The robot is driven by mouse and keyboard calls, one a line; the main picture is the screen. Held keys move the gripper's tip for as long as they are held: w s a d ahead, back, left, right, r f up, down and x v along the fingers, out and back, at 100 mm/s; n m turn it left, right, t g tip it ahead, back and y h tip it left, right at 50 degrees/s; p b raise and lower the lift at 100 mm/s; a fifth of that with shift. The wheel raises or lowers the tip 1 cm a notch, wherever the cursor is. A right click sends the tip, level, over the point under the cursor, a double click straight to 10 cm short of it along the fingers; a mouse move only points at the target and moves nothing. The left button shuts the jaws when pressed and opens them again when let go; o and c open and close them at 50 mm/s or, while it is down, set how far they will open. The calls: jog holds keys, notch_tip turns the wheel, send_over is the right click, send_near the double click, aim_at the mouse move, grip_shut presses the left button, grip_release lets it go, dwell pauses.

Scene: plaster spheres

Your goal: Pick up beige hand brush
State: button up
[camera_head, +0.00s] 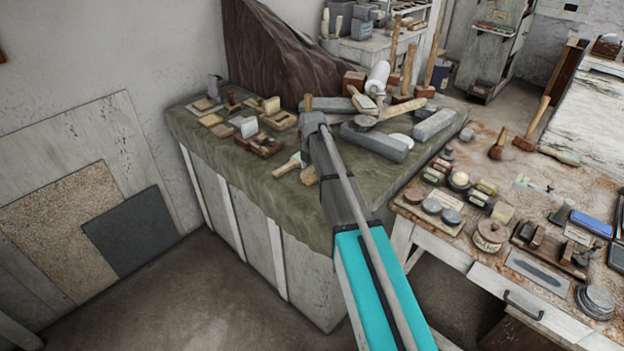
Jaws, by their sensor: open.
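A beige hand brush (288,166) appears to lie on the green cloth-covered table (240,188), just left of my arm's end. It is small in view, and its right part is close to or partly behind my wrist. My gripper (312,150) is at the end of my grey and teal arm, over the front middle of this table. Its fingers are hard to make out, and I see nothing held in it. I cannot tell whether it touches the brush.
Wooden planes (258,145) and small tools crowd the table's left part. A cluttered workbench (475,245) is at right. Bare cloth shows along the table's front edge.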

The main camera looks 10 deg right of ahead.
jog(key=shift+f+b, duration=0.35)
jog(key=shift+f, duration=0.3)
jog(key=c, duration=1.3)
